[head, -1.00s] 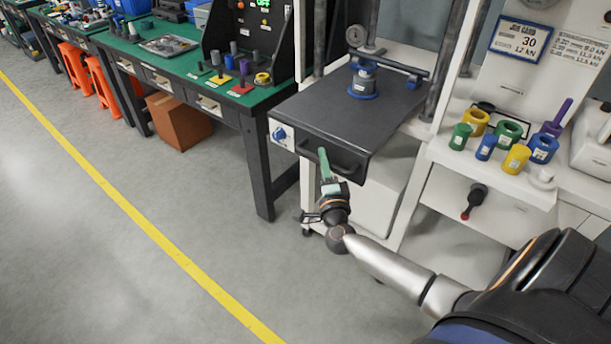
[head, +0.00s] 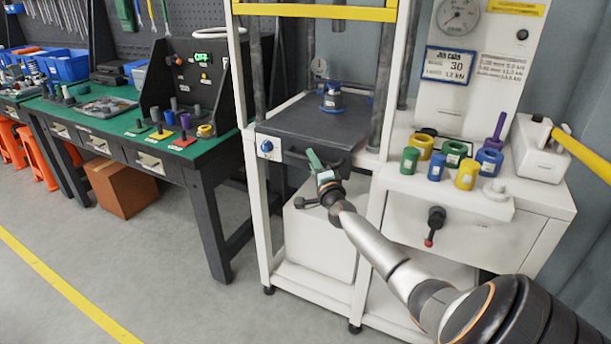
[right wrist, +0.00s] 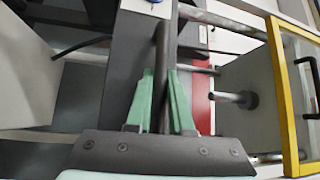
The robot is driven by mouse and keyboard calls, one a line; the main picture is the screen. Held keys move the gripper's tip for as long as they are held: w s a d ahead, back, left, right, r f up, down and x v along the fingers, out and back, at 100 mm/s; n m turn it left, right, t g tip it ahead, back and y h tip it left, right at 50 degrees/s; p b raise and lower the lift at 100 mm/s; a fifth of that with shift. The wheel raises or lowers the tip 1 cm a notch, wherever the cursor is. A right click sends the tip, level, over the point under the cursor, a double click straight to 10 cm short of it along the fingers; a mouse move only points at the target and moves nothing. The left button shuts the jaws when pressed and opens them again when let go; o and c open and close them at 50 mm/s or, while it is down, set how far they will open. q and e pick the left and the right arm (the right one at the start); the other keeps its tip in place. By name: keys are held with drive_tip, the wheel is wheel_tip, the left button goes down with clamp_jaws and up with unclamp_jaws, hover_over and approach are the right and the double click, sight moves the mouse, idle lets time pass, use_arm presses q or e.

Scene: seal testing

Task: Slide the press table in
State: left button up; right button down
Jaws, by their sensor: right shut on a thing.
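The press table (head: 350,126) is a dark slab between the uprights of the white press frame. Its front reaches close to the front of the frame. A dark bar handle (head: 296,155) runs along its front. A blue-and-grey fixture (head: 333,100) stands upright on the slab towards the back. My right gripper (head: 314,160) is at the handle. In the right wrist view its green fingers (right wrist: 162,105) are on both sides of the dark handle bar (right wrist: 163,60), shut on it. My left gripper is not in view.
A white shelf to the right holds several coloured rings and cylinders (head: 465,175). Below it is a black lever with a red tip (head: 435,222). A green-topped bench (head: 115,125) stands to the left, with a cardboard box (head: 122,187) under it. The floor in front is clear.

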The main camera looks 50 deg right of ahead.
drive_tip(key=shift+w+d+r, duration=0.1)
drive_tip(key=shift+d+r, duration=0.1)
drive_tip(key=shift+d, duration=0.45)
drive_tip(key=c, duration=0.8)
unclamp_jaws()
drive_tip(key=shift+w+f, duration=0.1)
drive_tip(key=shift+f, duration=0.05)
drive_tip(key=shift+a, duration=0.1)
